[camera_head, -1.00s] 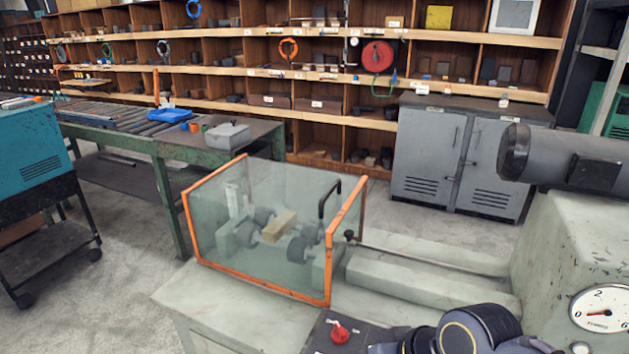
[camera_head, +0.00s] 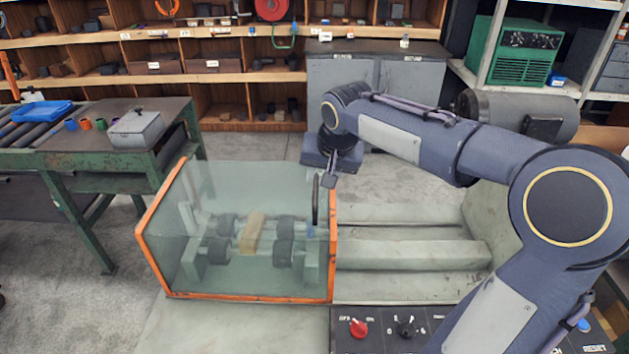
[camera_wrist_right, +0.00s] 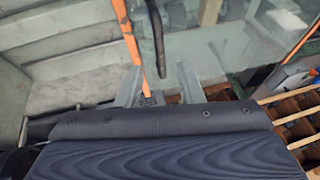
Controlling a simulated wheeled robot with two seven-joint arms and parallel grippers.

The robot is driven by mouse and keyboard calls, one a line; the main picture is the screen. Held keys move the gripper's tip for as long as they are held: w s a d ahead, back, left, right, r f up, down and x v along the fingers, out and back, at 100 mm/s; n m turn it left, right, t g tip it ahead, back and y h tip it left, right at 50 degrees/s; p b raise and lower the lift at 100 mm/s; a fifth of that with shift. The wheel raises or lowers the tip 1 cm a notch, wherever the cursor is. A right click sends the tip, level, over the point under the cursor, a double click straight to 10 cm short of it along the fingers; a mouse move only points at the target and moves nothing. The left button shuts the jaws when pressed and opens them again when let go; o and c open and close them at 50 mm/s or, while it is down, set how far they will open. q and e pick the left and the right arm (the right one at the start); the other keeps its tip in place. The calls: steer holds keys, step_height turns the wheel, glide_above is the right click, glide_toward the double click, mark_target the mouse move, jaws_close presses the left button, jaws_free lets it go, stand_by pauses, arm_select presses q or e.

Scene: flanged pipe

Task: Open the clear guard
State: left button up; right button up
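The clear guard (camera_head: 200,190) is a see-through box with orange edges, standing over rollers at the left of the grey machine. Its black upright bar handle (camera_head: 316,200) is at its right side. My right gripper (camera_head: 327,182) is beside the top of this handle, partly hidden by my wrist. In the right wrist view my right gripper (camera_wrist_right: 160,88) has its two fingers apart. The black handle (camera_wrist_right: 155,40) and an orange guard edge (camera_wrist_right: 131,40) appear between or just beyond them; contact cannot be told. My left gripper is out of view.
Inside the guard, a tan block (camera_head: 252,234) lies among dark rollers (camera_head: 284,240). A control panel with a red knob (camera_head: 358,328) is in front. A green bench (camera_head: 90,150) stands at left, a grey cabinet (camera_head: 343,72) behind. The machine bed (camera_head: 415,255) right of the guard is clear.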

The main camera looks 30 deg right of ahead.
mark_target(316, 193)
steer(key=p+x, duration=0.1)
steer(key=x, duration=0.5)
steer(key=shift+f, duration=0.25)
jaws_close()
